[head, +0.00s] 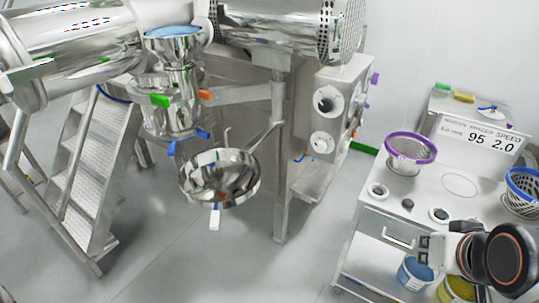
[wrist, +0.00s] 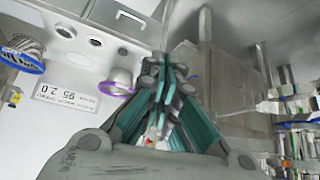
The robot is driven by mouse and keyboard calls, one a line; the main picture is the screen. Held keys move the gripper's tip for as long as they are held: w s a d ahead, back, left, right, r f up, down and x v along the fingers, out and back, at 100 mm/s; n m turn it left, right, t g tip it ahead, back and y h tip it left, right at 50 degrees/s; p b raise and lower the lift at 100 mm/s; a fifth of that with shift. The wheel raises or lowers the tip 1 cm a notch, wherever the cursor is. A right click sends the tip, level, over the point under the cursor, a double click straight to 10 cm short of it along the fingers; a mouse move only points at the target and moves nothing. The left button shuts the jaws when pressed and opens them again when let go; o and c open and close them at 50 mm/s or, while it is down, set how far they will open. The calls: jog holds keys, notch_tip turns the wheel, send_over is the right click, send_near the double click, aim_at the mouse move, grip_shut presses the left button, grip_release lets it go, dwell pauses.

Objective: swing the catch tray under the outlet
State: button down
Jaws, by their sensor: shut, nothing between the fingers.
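The catch tray (head: 220,190) is a shallow, round, shiny steel bowl in the head view, left of centre. A bracket joins it to the steel post (head: 280,150), and a white tab (head: 214,219) hangs at its front. The outlet (head: 172,128) appears to be the lower end of the steel mill housing, with blue tabs. In the picture the tray lies lower and to the right of it. My gripper (head: 424,248) is at the lower right, well apart from the tray. The wrist view shows its fingers (wrist: 163,68) together, with nothing between them; I cannot make out the tray there.
A bench (head: 415,205) at the right bears a purple-rimmed sieve (head: 411,150), a blue-rimmed basket (head: 524,188) and a sign (head: 482,140). Blue (head: 413,272) and yellow (head: 458,289) containers sit below. Steps (head: 90,175) stand at the left. The floor (head: 210,265) before the tray is clear.

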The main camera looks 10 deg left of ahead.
jog(key=w+a+f+m+g+y, duration=0.1)
jog(key=w+a+m+g+y, duration=0.45)
jog(key=a, duration=0.75)
jog(key=w+a+f+m+g+y, duration=0.1)
jog(key=w+a+m+g+y, duration=0.15)
jog(key=w+a+m, duration=0.7)
jog(key=s+a+f+g+b, duration=0.1)
jog(key=s+a+f+b, duration=0.1)
jog(key=a+f, duration=0.4)
jog(key=s+a+f+g+b, duration=0.1)
jog(key=s+a+f+b, duration=0.2)
jog(key=a, duration=1)
jog(key=shift+s+f+n+y+b, duration=0.3)
jog(key=shift+s+f, duration=0.95)
jog(key=shift+f, duration=0.3)
